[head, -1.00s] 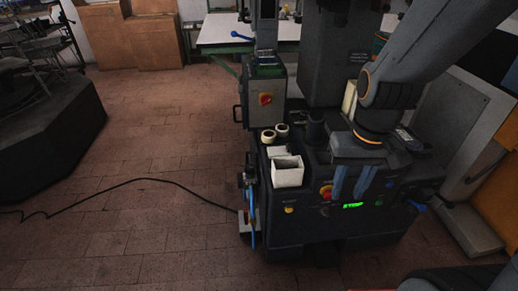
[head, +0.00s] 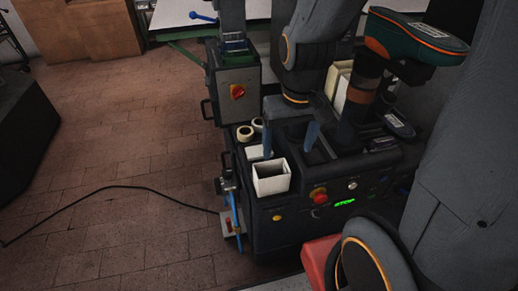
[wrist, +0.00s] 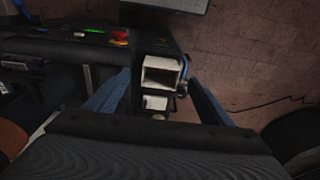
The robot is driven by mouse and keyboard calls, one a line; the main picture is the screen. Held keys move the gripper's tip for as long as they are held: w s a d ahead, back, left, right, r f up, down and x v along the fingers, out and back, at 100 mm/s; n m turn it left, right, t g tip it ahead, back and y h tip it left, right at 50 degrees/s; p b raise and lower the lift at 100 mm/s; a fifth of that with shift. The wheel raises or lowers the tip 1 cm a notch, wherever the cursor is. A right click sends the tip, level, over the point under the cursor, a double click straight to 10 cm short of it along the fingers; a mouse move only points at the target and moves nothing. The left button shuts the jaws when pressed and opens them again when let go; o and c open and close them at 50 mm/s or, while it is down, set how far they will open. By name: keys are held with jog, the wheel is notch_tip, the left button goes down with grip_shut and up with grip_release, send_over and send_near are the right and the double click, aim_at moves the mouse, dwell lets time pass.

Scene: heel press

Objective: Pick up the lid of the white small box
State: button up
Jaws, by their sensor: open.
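The white small box (head: 271,180) stands open-topped at the front left corner of the dark machine top. In the wrist view the white box (wrist: 161,75) shows its hollow opening. A small white piece, apparently the lid (head: 254,153), lies just behind it, partly hidden by a finger. It also shows in the wrist view as the lid (wrist: 155,102), below the box. My gripper (head: 291,138) is open and empty, with two blue fingers pointing down. In the head view its left finger is over the lid's right side. In the wrist view box and lid appear between the fingers (wrist: 160,100); contact cannot be told.
Tape rolls (head: 246,133) stand behind the lid. A grey control box with a red switch (head: 237,91) rises at the back left. A red knob (head: 319,196) is on the front panel.

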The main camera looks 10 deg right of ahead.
aim_at(258, 149)
jog(key=o, duration=0.6)
jog(key=w+f+t+b, duration=0.1)
jog(key=w+f+b, duration=0.2)
jog(key=w+f, duration=0.2)
jog(key=w+a+f+t+b, duration=0.1)
jog(key=w+f+t+b, duration=0.1)
jog(key=w+f+b, duration=0.2)
jog(key=w+f+t+b, duration=0.1)
jog(key=w+f+b, duration=0.3)
jog(key=w+f, duration=0.4)
jog(key=shift+w+a+f+t, duration=0.1)
jog(key=shift+w+a+t, duration=0.1)
jog(key=shift+w, duration=0.55)
jog(key=shift+w+a+t, duration=0.15)
jog(key=shift+w+t, duration=0.05)
jog(key=shift+w, duration=0.55)
jog(key=shift+c, duration=0.2)
jog(key=shift+d+b+x, duration=0.15)
jog(key=shift+b+x, duration=0.2)
jog(key=shift+x, duration=1.6)
jog(key=shift+d+b+x, duration=0.15)
jog(key=shift+b+x, duration=0.15)
jog(key=shift+x, duration=1.6)
